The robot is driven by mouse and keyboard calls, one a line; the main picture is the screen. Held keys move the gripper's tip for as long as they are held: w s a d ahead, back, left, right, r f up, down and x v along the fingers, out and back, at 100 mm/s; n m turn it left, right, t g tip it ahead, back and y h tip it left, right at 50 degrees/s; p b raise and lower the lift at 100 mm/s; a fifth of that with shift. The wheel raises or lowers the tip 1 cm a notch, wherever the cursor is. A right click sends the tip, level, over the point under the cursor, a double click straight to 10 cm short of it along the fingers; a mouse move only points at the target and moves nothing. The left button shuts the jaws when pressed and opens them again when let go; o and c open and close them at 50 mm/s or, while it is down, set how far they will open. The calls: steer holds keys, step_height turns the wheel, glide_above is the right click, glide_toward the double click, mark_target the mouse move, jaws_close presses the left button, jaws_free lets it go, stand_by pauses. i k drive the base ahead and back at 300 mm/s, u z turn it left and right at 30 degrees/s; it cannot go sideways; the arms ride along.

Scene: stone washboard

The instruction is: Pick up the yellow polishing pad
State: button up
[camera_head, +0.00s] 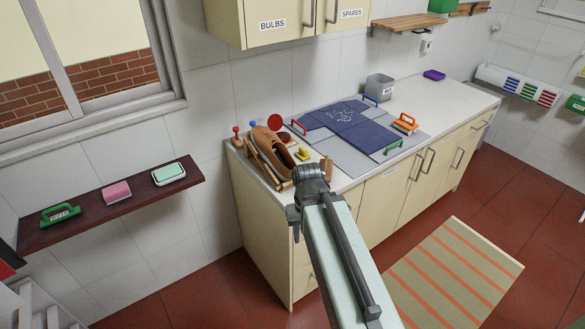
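A small yellow pad (303,154) lies on the pale countertop near its left end, just right of a brown rounded object. My arm reaches up from the bottom of the picture, and my gripper (311,172) is at the counter's front left edge. In the picture it is just below the yellow pad, with a small gap showing between them. The arm's dark end hides the fingertips, so I cannot tell whether they are open or shut. I see nothing held.
The brown object (267,145) and a wooden rack stand left of the pad. Grey and dark blue mats (365,131) cover the middle counter, with an orange-handled tool (405,123) on them. Cabinets (295,14) hang above. A dark shelf (75,219) is at left. A striped rug (452,277) lies on the floor.

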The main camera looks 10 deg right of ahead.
mark_target(302, 155)
steer(key=u, duration=0.25)
steer(key=k, duration=0.95)
steer(key=u, duration=0.75)
steer(key=i, duration=1.35)
steer(key=z, duration=0.25)
steer(key=i, duration=1.55)
steer(key=z, duration=0.55)
